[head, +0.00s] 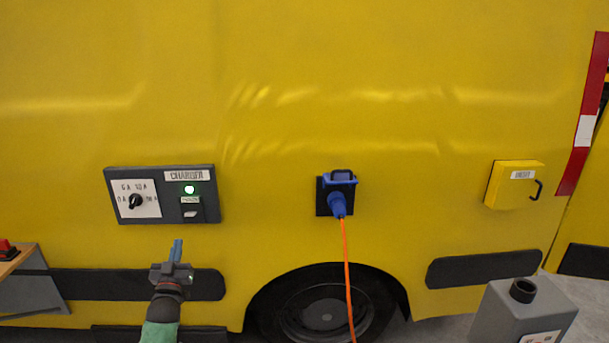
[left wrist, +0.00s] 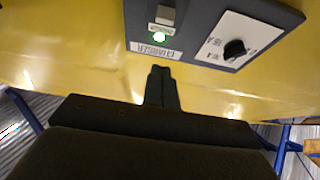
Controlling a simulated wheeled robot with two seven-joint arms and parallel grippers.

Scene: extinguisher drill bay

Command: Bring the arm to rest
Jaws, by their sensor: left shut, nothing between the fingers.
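My left gripper (head: 177,252) is shut and empty, in front of the yellow vehicle's side, just below the charger panel. It also shows in the left wrist view (left wrist: 157,72), with its fingers together. The dark charger panel (head: 163,216) carries a round selector knob (head: 135,202), a lit green lamp (head: 189,189) and a pale switch (head: 190,214). In the left wrist view the panel (left wrist: 196,36) appears upside down, with the green lamp (left wrist: 159,37) lit. My right gripper is in neither view.
A blue plug (head: 338,205) sits in the vehicle's socket, its orange cable (head: 348,290) hanging down past the wheel (head: 325,312). A yellow box (head: 513,184) is on the vehicle's side at right. A grey canister (head: 520,312) stands at lower right. A red object (head: 6,248) rests at far left.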

